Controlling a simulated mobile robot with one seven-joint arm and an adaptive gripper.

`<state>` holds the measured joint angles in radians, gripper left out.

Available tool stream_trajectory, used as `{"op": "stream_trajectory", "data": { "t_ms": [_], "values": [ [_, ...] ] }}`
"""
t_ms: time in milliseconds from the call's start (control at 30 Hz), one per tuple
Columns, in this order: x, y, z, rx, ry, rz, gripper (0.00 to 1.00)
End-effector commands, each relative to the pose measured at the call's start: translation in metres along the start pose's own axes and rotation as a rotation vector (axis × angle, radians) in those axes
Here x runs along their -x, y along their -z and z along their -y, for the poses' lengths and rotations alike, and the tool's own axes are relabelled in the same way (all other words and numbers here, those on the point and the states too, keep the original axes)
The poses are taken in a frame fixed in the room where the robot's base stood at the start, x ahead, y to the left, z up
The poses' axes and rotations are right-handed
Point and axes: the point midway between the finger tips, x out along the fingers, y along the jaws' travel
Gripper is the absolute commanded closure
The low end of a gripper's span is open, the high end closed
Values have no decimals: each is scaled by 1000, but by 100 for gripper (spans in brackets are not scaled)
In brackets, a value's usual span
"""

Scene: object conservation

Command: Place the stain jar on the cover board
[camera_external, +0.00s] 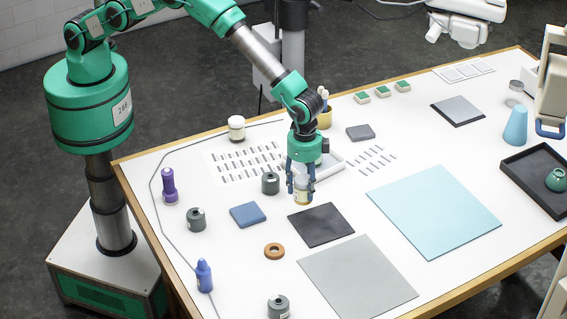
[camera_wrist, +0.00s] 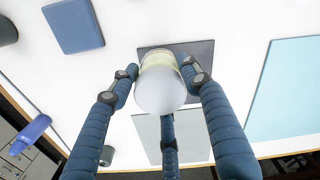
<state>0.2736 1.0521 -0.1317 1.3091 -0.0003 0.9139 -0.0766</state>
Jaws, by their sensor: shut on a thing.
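The stain jar (camera_external: 303,197) looks like a small jar with a pale lid and a yellowish label. My gripper (camera_external: 301,188) is shut on it, with its three blue fingers around its sides. In the wrist view the pale jar top (camera_wrist: 160,92) shows between the fingers. The jar appears upright near the back edge of a dark square board (camera_external: 321,226); its exact height is unclear. That board also shows behind the jar in the wrist view (camera_wrist: 203,52). A grey board (camera_external: 358,278) and a light blue board (camera_external: 433,210) also lie flat; I cannot tell which is the cover board.
A blue block (camera_external: 248,214), a brown ring (camera_external: 274,251) and a dark grey jar (camera_external: 270,183) stand left of my gripper. A white tray (camera_external: 330,169) is close behind it. White table shows between the boards.

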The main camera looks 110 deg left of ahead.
Motion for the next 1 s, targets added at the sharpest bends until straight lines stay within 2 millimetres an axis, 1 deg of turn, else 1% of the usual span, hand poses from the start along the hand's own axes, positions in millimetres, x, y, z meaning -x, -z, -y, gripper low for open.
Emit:
{"op": "stream_trajectory", "data": {
  "t_ms": [100,167,567,667,900,1000],
  "values": [
    [-10,1,0,0,0,-2,87],
    [-13,1,0,0,0,-2,87],
    [-16,1,0,0,0,-2,87],
    [-23,1,0,0,0,-2,87],
    [-48,0,0,0,0,-1,87],
    [-53,1,0,0,0,-3,87]
  ]
}}
